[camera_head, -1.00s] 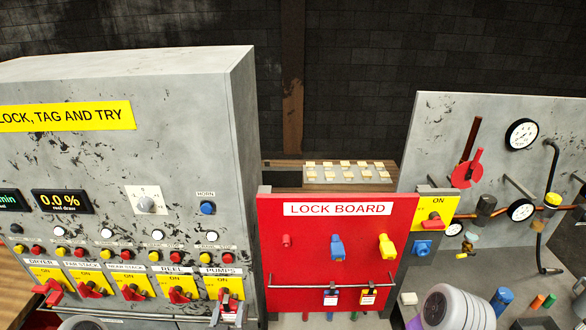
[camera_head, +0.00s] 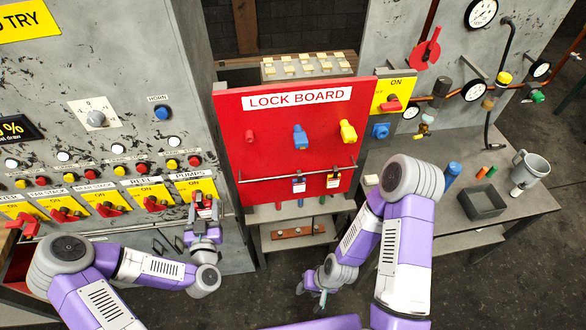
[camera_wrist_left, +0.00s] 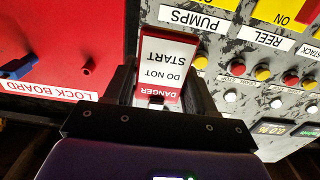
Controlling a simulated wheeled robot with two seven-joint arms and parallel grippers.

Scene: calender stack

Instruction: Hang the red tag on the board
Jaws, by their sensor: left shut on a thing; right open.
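My left gripper (camera_head: 203,214) is shut on the red tag (camera_head: 204,201), in front of the PUMPS switch panel (camera_head: 196,188). In the left wrist view the tag (camera_wrist_left: 164,62) shows upside down between the fingers, white with red ends, reading DANGER DO NOT START. I cannot tell whether it still touches the switch. The red lock board (camera_head: 235,105) stands right of this gripper. It has a bare red peg (camera_head: 250,136), a blue lock (camera_head: 300,138), a yellow lock (camera_head: 348,132) and a rail (camera_head: 270,178). My right gripper (camera_head: 322,290) is open and low, away from the board.
A grey bench (camera_head: 520,200) at right holds a dark tray (camera_head: 484,203), a mug (camera_head: 530,170) and small coloured cylinders. The grey switch cabinet (camera_head: 120,60) fills the left.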

